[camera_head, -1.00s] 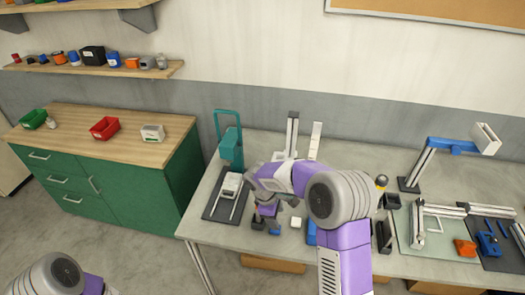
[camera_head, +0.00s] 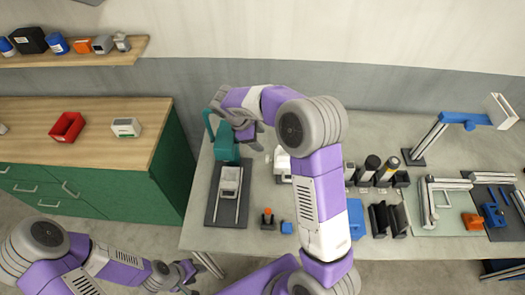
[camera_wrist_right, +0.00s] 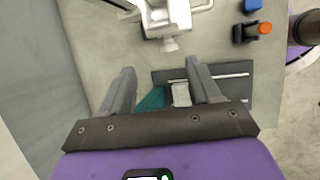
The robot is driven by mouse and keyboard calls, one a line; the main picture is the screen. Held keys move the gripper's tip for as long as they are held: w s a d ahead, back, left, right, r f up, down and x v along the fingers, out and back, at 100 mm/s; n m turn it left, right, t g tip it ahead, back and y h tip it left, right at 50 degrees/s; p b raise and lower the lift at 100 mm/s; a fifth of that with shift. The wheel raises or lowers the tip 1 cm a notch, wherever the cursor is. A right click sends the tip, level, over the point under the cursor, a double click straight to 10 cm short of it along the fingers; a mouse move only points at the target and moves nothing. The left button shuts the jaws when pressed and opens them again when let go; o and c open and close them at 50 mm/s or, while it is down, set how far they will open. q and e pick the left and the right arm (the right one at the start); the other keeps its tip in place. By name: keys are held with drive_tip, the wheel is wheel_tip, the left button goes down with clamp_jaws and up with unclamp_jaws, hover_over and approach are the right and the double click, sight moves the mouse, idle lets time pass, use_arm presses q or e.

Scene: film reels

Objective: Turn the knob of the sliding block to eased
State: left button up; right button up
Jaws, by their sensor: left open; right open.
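The sliding block (camera_head: 230,179) is a pale block with a grey top, set on two rails on a dark plate (camera_head: 212,207). It shows partly between my fingers in the right wrist view (camera_wrist_right: 181,95). I cannot make out its knob or setting. My right gripper (camera_head: 250,138) is open and empty, beside the teal stand and above and behind the block. Its open fingers (camera_wrist_right: 160,68) show in the wrist view, apart from the block. My left gripper (camera_head: 190,273) is open and empty at the table's front left, below the block in the picture.
A teal stand (camera_head: 224,146) rises behind the plate. A white fixture (camera_head: 282,165), an orange-topped piece (camera_head: 267,217) and a blue block (camera_head: 287,227) stand to the right. Dark holders and other fixtures fill the table's right. A green cabinet (camera_head: 172,165) stands left.

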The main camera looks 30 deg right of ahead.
approach(267, 158)
drive_tip(key=x, duration=0.3)
drive_tip(key=p+x, duration=0.1)
drive_tip(key=x, duration=0.4)
drive_tip(key=shift+d+f, duration=0.15)
drive_tip(key=shift+f, duration=0.2)
drive_tip(key=shift+d+f, duration=0.2)
drive_tip(key=shift+f, duration=0.35)
